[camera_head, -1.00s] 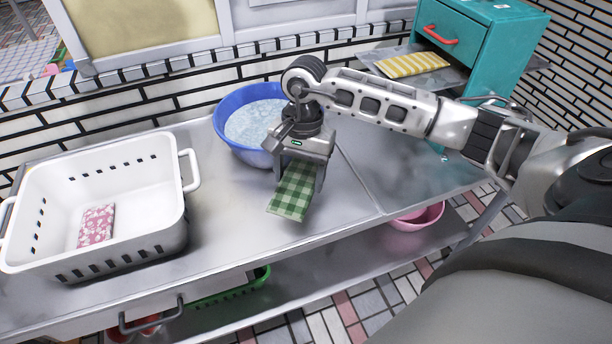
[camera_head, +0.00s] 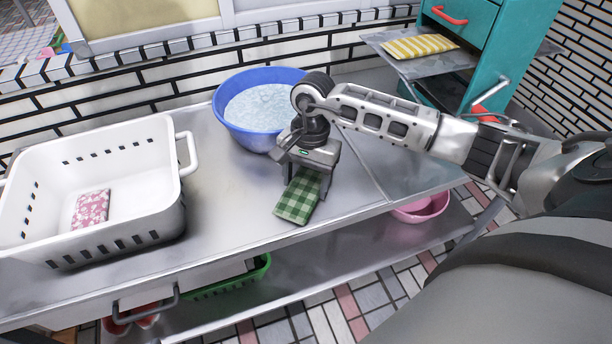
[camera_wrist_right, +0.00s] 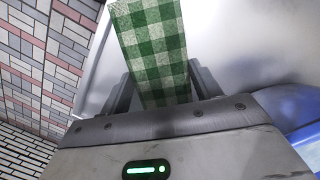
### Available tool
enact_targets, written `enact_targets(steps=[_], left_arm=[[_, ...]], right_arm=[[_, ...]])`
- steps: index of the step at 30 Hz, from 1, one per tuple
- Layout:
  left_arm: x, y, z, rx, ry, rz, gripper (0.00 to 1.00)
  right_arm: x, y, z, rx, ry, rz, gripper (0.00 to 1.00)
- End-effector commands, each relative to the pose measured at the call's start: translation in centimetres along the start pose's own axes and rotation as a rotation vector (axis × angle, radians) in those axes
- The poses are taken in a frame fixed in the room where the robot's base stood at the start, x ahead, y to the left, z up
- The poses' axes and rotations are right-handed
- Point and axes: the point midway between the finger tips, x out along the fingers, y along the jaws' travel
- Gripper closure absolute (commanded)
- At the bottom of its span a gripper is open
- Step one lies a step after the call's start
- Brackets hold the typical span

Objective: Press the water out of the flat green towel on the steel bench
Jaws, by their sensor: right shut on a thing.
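The green and white checked towel (camera_head: 297,197) lies flat beneath my right gripper (camera_head: 305,176) at the steel bench (camera_head: 235,213). Its near end sticks out toward the bench's front edge, and its far end is hidden under the gripper. In the right wrist view the towel (camera_wrist_right: 155,50) runs between the two dark fingers of my right gripper (camera_wrist_right: 163,88), which is shut on it. I cannot tell whether the towel touches the bench top. My left gripper is not in view.
A blue basin (camera_head: 258,112) of water stands just behind the gripper. A white basket (camera_head: 150,215) holding a pink patterned cloth (camera_head: 91,209) stands at left. Bench space between basket and gripper is clear.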

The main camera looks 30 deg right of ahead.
Motion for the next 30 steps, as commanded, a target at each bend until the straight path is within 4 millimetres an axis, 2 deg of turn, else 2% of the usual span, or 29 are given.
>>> enact_targets(steps=[5, 20, 30], left_arm=[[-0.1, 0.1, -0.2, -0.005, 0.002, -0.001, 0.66], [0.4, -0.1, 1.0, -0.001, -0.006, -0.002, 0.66], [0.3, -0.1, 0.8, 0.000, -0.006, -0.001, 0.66]], right_arm=[[-0.1, 0.0, 0.0, 0.000, 0.000, -0.001, 0.73], [0.9, 0.0, -0.1, 0.000, -0.001, -0.001, 0.73], [0.8, 0.0, -0.1, 0.001, 0.000, 0.001, 0.73]])
